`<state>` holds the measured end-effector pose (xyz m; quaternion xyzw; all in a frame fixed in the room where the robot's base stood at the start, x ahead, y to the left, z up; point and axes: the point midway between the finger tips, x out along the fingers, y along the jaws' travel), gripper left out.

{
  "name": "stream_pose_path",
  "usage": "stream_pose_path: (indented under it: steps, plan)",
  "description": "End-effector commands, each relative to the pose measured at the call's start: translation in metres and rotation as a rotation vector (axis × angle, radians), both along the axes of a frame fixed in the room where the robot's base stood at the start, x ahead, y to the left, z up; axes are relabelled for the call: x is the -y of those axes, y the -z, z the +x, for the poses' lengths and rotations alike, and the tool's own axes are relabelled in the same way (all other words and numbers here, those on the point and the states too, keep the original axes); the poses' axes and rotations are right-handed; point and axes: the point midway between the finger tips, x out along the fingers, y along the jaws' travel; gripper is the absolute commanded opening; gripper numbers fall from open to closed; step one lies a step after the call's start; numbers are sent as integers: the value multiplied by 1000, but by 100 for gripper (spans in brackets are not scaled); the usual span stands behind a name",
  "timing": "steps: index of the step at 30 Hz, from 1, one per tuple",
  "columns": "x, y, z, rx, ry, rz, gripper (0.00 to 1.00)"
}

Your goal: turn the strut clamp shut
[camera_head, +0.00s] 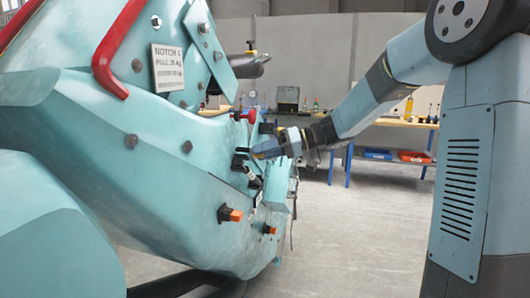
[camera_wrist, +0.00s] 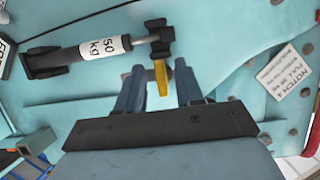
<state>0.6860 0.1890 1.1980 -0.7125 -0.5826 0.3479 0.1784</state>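The strut (camera_wrist: 75,55) is a dark cylinder with a white "50 kg" label and a grey rod, lying across the upper left of the wrist view. At its right end is a black clamp (camera_wrist: 158,32) with a yellow lever (camera_wrist: 161,76) pointing down toward my gripper. My gripper (camera_wrist: 159,70) is open. Its two blue-grey fingers stand either side of the yellow lever in the picture; I see no contact. In the head view my gripper (camera_head: 262,151) is close to the train's side, and the strut (camera_head: 252,178) shows small below it, partly hidden.
The teal train body (camera_head: 150,190) fills the left, with orange-tipped knobs (camera_head: 229,214) and a red handle (camera_head: 115,50). A "NOTCH" plate (camera_wrist: 287,70) is at the wrist view's right.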

Motion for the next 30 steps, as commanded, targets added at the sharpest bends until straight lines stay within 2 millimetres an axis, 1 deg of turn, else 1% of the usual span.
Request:
stream_pose_path:
  steps: [3,14,23,30]
  plan:
    - [0,0,0,0,0,0,35]
    - [1,0,0,-1,1,-1,1]
    - [1,1,1,-21,3,7,0]
    - [1,2,1,-126,2,44,0]
